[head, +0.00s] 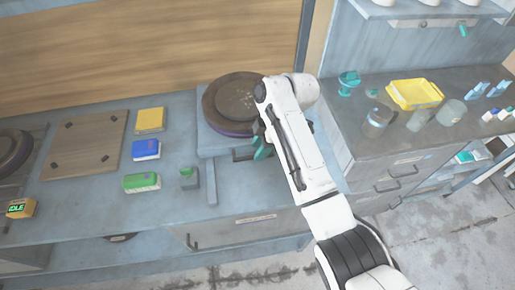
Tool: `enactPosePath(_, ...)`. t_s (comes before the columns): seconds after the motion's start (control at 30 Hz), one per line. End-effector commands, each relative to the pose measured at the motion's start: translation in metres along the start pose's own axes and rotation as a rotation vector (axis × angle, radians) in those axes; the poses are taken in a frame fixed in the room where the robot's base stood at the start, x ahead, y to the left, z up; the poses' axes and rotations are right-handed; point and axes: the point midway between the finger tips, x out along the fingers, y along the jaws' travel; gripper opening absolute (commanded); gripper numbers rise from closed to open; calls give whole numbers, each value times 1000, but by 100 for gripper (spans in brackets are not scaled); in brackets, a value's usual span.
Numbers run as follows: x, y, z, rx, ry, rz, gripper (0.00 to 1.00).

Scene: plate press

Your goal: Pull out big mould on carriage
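The big mould (230,98) is a dark, round, brownish disc with a purplish lower edge. It sits on the blue-grey carriage (210,143) near the middle of the head view. My white arm comes from the lower right and covers the right side of the mould and carriage. My gripper (262,147) is at the carriage's front right, mostly hidden by my arm, with a small teal part showing there. I cannot tell whether its fingers are open or touching anything.
A wooden board (85,145) and yellow (151,119), blue (146,149) and green (141,182) blocks lie on the left bench. A small green-topped piece (188,177) stands before the carriage. A yellow tray (414,94) and jars stand on the right counter. Floor is open at the lower right.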

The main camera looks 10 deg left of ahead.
Motion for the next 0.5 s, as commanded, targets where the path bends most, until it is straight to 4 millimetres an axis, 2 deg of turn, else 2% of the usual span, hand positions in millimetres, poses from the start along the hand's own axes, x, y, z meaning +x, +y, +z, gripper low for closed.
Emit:
enactPosePath(0.2, 19, 0, 0, -1, 0, 0, 38)
enactPosePath(0.5, 22, 0, 0, -1, -1, 0, 38)
